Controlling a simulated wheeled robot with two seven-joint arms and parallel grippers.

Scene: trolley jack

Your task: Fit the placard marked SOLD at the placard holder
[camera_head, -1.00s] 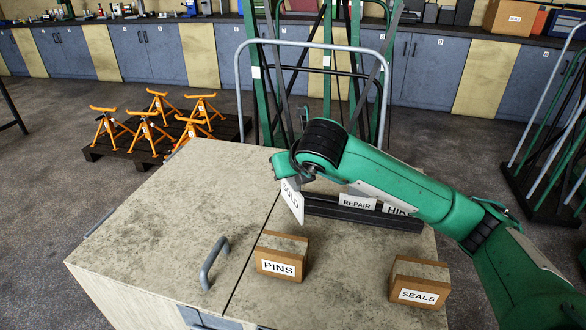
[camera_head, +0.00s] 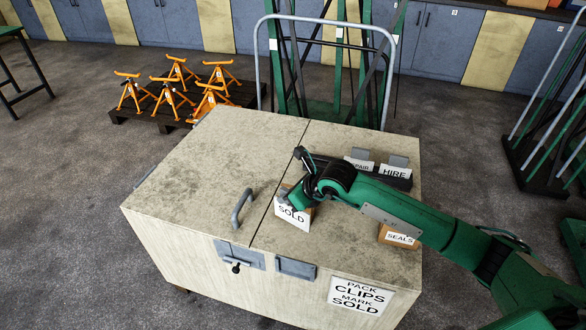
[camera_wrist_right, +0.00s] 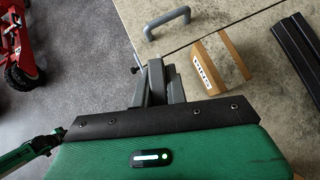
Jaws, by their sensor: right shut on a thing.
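The SOLD placard (camera_head: 293,217) is a white plate with black letters. My right gripper (camera_head: 298,196) is shut on it and holds it tilted over the front right part of the chest top (camera_head: 215,165), before the PINS box (camera_head: 308,212). In the right wrist view my right gripper (camera_wrist_right: 162,84) shows its grey jaws; the placard cannot be made out there. A grey plate (camera_head: 295,267) on the chest front may be the placard holder; I cannot tell for sure. A black rack (camera_head: 398,183) at the back holds the REPAIR and HIRE (camera_head: 394,172) placards.
The SEALS box (camera_head: 400,236) stands right, under my right arm. A handle (camera_head: 242,207) rises from the lid, with a latch (camera_head: 238,258) on the front. A sign (camera_head: 359,296) reads PACK CLIPS MARK SOLD. The lid's left part is clear.

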